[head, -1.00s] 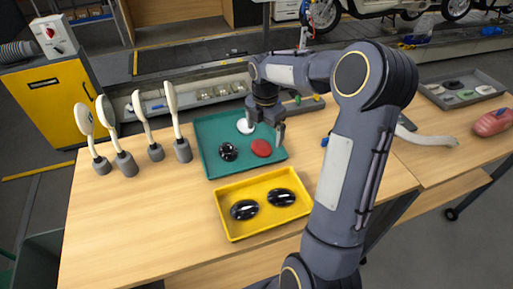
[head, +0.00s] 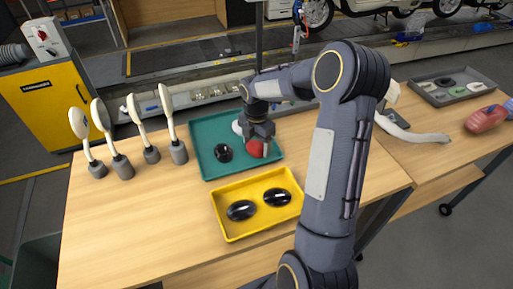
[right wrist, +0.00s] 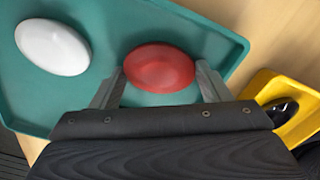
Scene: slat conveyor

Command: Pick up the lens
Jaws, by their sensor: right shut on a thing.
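A red oval lens (head: 255,149) is at the right side of the teal tray (head: 209,171) in the head view. My right gripper (head: 260,145) is over it from above, shut on it, and partly covers it there. In the right wrist view the red lens (right wrist: 160,68) sits between the two fingers (right wrist: 162,85), one at each side. I cannot tell any gap between lens and tray floor. A black lens (head: 223,152) and a white lens (head: 237,127), which the gripper partly hides, are also in the teal tray. My left gripper is not in view.
A yellow tray (head: 231,239) in front holds two black lenses (head: 241,210). Several white mirrors on grey stands (head: 122,167) are at the left. The front left wood is clear.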

